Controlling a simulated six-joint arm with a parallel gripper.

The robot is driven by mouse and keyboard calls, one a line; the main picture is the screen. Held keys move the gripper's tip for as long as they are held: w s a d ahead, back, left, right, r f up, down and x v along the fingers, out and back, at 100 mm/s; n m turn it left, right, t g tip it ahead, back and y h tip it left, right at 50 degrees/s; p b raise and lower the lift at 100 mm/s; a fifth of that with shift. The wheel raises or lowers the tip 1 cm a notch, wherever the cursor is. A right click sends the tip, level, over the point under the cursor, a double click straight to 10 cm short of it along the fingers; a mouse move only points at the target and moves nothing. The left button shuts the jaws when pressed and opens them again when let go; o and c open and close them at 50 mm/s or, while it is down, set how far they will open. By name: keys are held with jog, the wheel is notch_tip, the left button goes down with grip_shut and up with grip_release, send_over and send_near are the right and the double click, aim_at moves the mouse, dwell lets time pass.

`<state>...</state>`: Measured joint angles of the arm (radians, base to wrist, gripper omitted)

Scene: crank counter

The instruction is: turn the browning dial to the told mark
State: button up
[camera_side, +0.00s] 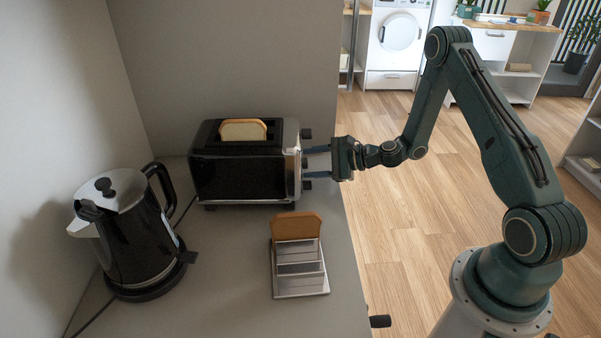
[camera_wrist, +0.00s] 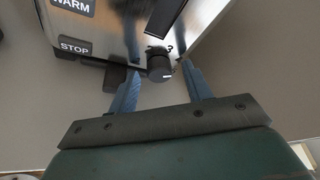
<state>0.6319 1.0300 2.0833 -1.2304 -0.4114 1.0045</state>
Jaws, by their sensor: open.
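The browning dial (camera_wrist: 159,69) is a small round black knob with a short white mark, low on the toaster's shiny end panel in the wrist view. My gripper (camera_wrist: 160,75) is open, with one blue finger on each side of the dial and gaps showing. In the side view my gripper (camera_side: 308,162) reaches the right end of the black and silver toaster (camera_side: 237,180). I cannot tell the dial apart there.
A bread slice (camera_side: 243,130) sticks up from the toaster. A toast rack (camera_side: 300,283) holding toast (camera_side: 296,226) stands in front; a kettle (camera_side: 140,240) is at the left. The counter's right edge is close.

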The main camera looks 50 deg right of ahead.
jog(key=c, duration=1)
jog(key=shift+o, duration=0.2)
jog(key=shift+s+a+f+n+t, duration=0.1)
jog(key=shift+n+t, duration=0.35)
jog(key=shift+n, duration=0.4)
jog(key=shift+a+n+t, duration=0.1)
jog(key=shift+n+t, duration=0.35)
jog(key=shift+n, duration=0.4)
jog(key=shift+h, duration=0.4)
jog(key=o, duration=1)
jog(key=shift+c, duration=0.2)
